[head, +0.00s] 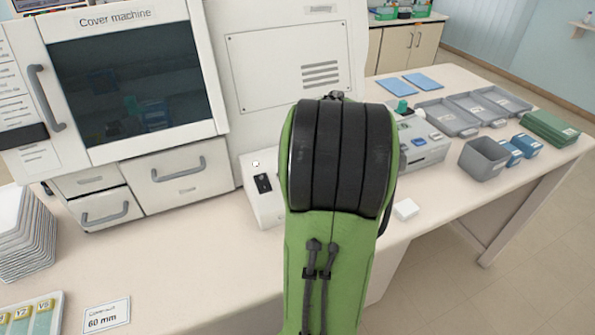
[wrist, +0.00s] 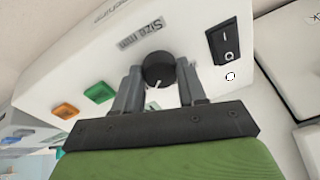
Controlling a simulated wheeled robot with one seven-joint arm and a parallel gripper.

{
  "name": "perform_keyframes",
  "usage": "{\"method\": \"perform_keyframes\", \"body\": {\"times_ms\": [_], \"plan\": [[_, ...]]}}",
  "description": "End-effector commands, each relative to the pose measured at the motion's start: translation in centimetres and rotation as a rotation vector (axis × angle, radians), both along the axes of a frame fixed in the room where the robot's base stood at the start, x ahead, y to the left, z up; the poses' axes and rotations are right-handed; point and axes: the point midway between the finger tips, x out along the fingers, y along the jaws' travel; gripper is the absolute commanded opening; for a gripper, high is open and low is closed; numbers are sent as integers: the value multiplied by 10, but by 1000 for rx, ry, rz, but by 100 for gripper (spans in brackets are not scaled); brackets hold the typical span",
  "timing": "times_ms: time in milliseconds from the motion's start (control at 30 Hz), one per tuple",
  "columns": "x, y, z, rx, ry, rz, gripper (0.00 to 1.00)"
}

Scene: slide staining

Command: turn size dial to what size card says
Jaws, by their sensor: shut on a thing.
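The size dial (wrist: 157,68) is a round black knob with a white pointer line on the machine's pale panel in the wrist view. The line points down and slightly left in that picture; no scale numbers are legible. A "Size mm" label (wrist: 141,38) sits just beyond the dial. My gripper (wrist: 159,77) is shut on the dial, one finger on each side. In the head view my green arm hides the dial and gripper. The size card (head: 106,316) lies at the front left of the bench and reads "60 mm".
A black rocker switch (wrist: 222,41) is right of the dial. An orange button (wrist: 66,111) and a green button (wrist: 99,92) are to the left. The cover machine (head: 130,85) stands behind. Grey trays (head: 447,117) and a grey bin (head: 484,160) stand at right.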

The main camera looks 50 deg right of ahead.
Motion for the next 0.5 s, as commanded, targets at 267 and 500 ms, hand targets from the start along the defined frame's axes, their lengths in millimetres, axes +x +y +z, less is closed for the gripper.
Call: {"method": "perform_keyframes", "body": {"times_ms": [267, 500], "plan": [[1, 0, 1, 18, -14, -65, 10], [1, 0, 1, 21, -16, -76, 10]]}}
